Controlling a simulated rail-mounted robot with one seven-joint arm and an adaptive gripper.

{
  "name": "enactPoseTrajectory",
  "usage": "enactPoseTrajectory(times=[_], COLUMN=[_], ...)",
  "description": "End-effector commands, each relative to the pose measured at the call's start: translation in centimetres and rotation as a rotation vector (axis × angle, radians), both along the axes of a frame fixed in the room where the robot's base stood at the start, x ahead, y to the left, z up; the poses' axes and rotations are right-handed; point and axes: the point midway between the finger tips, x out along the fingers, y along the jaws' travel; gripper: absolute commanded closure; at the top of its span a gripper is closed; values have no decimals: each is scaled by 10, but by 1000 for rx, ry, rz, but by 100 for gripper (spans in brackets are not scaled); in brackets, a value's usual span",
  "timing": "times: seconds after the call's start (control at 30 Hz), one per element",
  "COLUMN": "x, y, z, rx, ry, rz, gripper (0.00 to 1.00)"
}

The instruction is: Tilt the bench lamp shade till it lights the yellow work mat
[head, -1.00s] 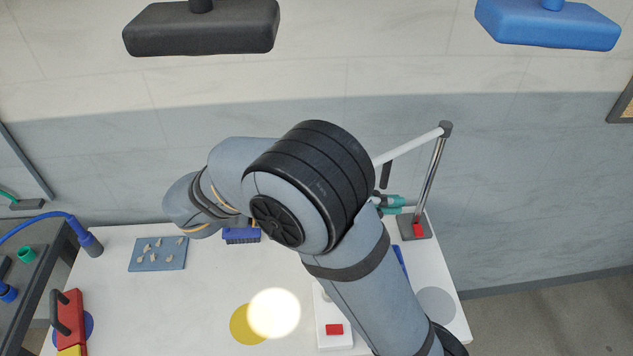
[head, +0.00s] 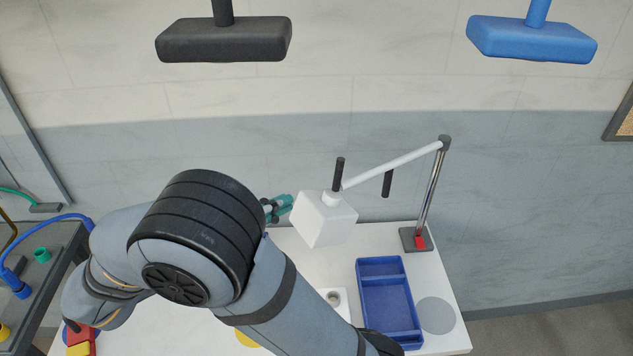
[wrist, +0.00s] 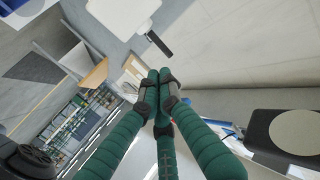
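The bench lamp's white shade (head: 325,218) hangs tilted at the end of a white arm, with a black handle (head: 339,173) rising beside its joint. My gripper (head: 277,207) is left of the shade, apart from or just at its edge; the head view does not settle which. In the wrist view its green fingers (wrist: 158,78) are drawn together with nothing seen between them. A white block with a black rod (wrist: 158,43), likely the shade and handle, lies beyond the fingertips. Only a sliver of the yellow work mat (head: 248,341) shows; my arm hides the rest and any light spot.
The lamp post stands on a grey base (head: 416,240) at the table's back right. A blue tray (head: 388,297) and a grey disc (head: 435,315) lie in front of it. Red and yellow blocks (head: 80,340) sit front left. Black (head: 223,40) and blue (head: 532,40) blocks hang overhead.

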Motion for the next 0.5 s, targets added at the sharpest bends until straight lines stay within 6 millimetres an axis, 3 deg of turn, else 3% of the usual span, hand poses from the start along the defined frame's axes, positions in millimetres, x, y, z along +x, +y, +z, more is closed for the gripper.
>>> enactPoseTrajectory(times=[0.3,0.5], x=[44,65], y=[-51,-74], z=[-6,-10], rx=[-3,-3], ry=[1,3], rz=[-5,-3], gripper=[100,100])
